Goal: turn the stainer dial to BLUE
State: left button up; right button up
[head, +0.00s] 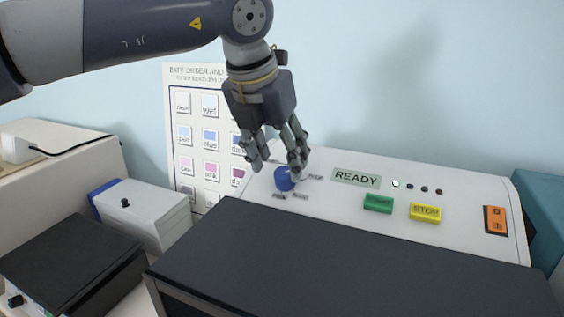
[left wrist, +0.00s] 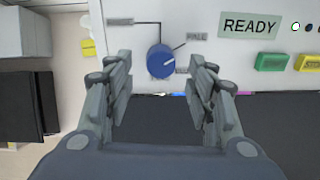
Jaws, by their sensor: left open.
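The blue stainer dial (head: 284,179) is on the white panel of the stainer (head: 480,190), toward its left end, with small labels around it. My left gripper (head: 277,168) is open just above the dial in the head view. In the left wrist view its two fingers (left wrist: 163,75) stand apart on either side, with the dial beyond them and nothing held. My right gripper is not in view.
Right of the dial are a READY display (head: 357,179), a green button (head: 378,203), a yellow STOP button (head: 425,212) and an orange switch (head: 495,219). The stainer's dark cover (head: 350,255) lies in front. A chart (head: 183,140) hangs behind; a grey-white box (head: 143,212) stands left.

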aim_at(283, 173)
pick_arm(q)
jog(key=x, duration=0.2)
jog(key=shift+w+f+p, duration=0.2)
jog(key=shift+w+p, duration=0.05)
jog(key=shift+p, duration=0.05)
jog(key=shift+d+f, duration=0.15)
jog(key=shift+f, duration=0.35)
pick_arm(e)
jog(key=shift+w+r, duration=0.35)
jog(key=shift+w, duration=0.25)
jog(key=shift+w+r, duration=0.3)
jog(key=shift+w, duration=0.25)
pick_arm(q)
jog(key=c, duration=1.1)
jog(key=shift+o, duration=0.2)
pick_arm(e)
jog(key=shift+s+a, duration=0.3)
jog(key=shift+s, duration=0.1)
